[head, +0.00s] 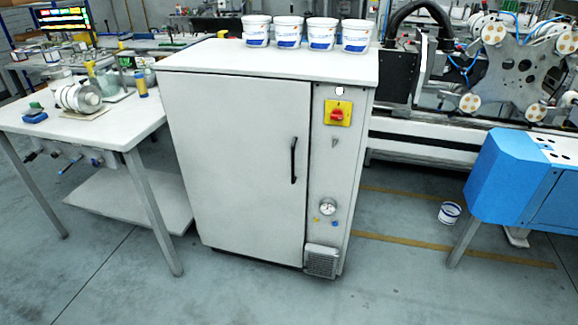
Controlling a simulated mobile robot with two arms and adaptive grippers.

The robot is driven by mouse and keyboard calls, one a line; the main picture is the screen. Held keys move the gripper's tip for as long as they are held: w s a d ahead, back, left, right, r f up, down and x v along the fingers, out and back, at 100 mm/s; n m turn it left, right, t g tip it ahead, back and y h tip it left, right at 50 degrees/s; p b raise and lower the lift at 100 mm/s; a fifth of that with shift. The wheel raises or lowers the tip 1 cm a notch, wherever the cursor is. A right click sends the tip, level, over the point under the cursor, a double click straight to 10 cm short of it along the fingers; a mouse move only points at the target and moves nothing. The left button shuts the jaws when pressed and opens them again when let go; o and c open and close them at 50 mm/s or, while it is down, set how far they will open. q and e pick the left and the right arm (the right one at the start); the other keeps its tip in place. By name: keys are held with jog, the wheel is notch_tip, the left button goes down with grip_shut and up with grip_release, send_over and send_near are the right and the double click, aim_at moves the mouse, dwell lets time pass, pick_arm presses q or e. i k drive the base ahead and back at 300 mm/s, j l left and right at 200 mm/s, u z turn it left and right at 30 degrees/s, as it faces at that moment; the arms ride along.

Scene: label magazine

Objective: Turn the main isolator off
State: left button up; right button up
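The main isolator (338,112) is a red rotary handle on a yellow square plate. It sits high on the narrow right-hand panel of a white cabinet (235,165). The handle looks roughly horizontal, but it is too small to read its exact position or markings. A white round spot (340,90) is just above the plate. Neither of my grippers is in the head view, and nothing touches the isolator.
Several white tubs (288,32) stand on the cabinet top. The cabinet door has a black handle (293,160); a gauge (327,206) sits lower on the panel. A worktable (125,130) is left, a blue unit (510,180) right. Floor in front is clear.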

aim_at(337, 114)
jog(key=i+l+u, duration=0.1)
jog(key=i+l, duration=0.15)
jog(key=i+l+u, duration=0.15)
jog(key=l, duration=0.3)
jog(key=i+l+u, duration=0.1)
jog(key=i+l, duration=0.25)
jog(key=i+l+u, duration=0.15)
jog(key=l, duration=0.3)
jog(key=i, duration=0.05)
